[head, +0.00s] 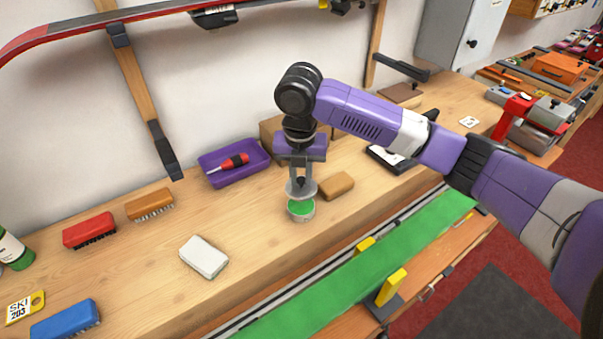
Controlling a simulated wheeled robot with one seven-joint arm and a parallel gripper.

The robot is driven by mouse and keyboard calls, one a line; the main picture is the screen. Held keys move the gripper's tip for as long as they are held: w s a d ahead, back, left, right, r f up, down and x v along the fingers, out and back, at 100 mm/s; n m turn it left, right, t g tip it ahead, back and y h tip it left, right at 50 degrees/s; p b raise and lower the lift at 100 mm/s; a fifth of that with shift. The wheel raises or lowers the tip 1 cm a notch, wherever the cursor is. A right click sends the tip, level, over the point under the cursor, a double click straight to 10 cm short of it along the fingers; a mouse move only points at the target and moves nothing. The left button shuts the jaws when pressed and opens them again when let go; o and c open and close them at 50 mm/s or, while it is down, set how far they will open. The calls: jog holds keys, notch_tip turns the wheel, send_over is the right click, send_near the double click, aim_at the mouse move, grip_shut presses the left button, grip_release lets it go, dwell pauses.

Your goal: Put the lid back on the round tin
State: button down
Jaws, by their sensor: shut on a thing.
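The round tin (301,210) stands upright on the wooden bench, near its front edge. It is open at the top, with something green inside. My gripper (300,183) points down above the tin and is shut on the knob of the grey round lid (301,190). The lid is held just above the tin, slightly towards its back side, and hides part of the rim. A small gap seems to show the green between lid and front rim; whether they touch at the back I cannot tell.
A tan block (337,186) lies close to the tin's right. A cardboard box (284,137) and a purple tray (233,163) with a red screwdriver (229,163) stand behind. A white block (204,257) lies left. Brushes (90,231) lie farther left. The green strip (370,265) runs along the front.

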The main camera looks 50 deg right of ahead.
aim_at(301, 188)
jog(key=shift+f+b, duration=2.3)
jog(key=shift+f, duration=0.85)
jog(key=shift+f, duration=0.15)
dwell(0.5)
jog(key=c, duration=1.2)
grip_release()
jog(key=o, duration=0.5)
jog(key=shift+r+p, duration=2.75)
jog(key=shift+r, duration=0.75)
